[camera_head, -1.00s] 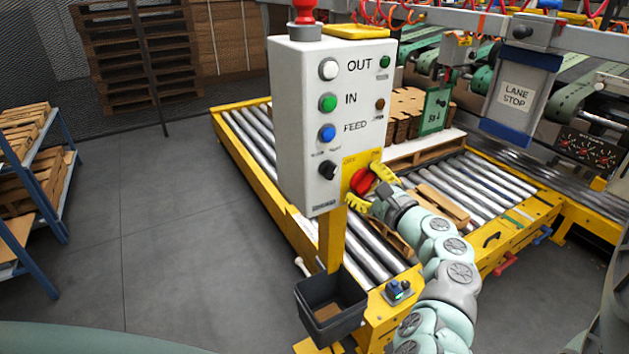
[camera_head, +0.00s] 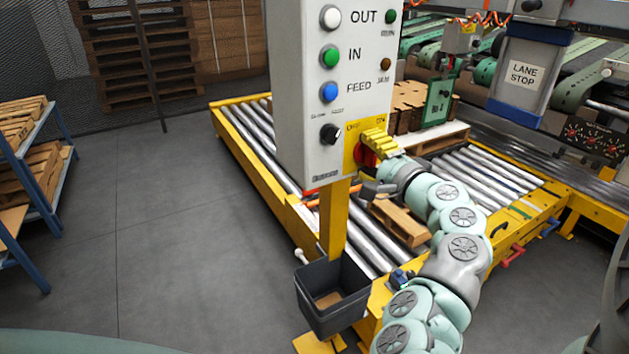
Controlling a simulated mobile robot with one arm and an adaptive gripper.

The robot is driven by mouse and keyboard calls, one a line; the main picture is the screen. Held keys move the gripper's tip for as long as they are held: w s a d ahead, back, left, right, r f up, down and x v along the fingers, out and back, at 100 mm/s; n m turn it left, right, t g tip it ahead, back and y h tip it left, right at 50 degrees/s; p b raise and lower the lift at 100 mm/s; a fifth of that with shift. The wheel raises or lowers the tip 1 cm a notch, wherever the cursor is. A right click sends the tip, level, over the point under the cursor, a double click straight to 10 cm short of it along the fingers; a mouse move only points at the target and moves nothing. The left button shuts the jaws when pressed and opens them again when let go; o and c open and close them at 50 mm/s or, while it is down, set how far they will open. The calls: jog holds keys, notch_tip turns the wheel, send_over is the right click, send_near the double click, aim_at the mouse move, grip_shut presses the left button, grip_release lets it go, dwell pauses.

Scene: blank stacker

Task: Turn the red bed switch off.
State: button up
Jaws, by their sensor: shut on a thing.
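The red bed switch (camera_head: 367,159) is a red knob on a yellow plate at the lower right of the grey control box. My gripper (camera_head: 372,150), with yellow fingers, is at the knob and shut on it. One yellow finger lies across the knob's upper right and hides much of it. The other finger is mostly hidden. Small labels stand on the plate above the knob; I cannot read them surely, nor tell which setting the knob points to.
The control box (camera_head: 297,110) carries white, green and blue buttons and a black selector knob (camera_head: 330,134). A dark bin (camera_head: 318,307) hangs below on the yellow post. A roller conveyor (camera_head: 268,156) with pallets lies behind my arm. Open floor lies to the left.

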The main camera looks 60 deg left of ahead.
jog(key=n+b, duration=0.2)
jog(key=n, duration=0.1)
jog(key=shift+f+b, duration=0.35)
jog(key=n+b, duration=0.3)
jog(key=shift+w+r+n+b, duration=0.1)
jog(key=shift+r+n+b, duration=0.05)
jog(key=shift+n+b, duration=1.15)
jog(key=shift+r, duration=0.1)
jog(key=o, duration=1.2)
jog(key=shift+d, duration=0.1)
jog(key=d, duration=1.2)
jog(key=shift+s, duration=0.45)
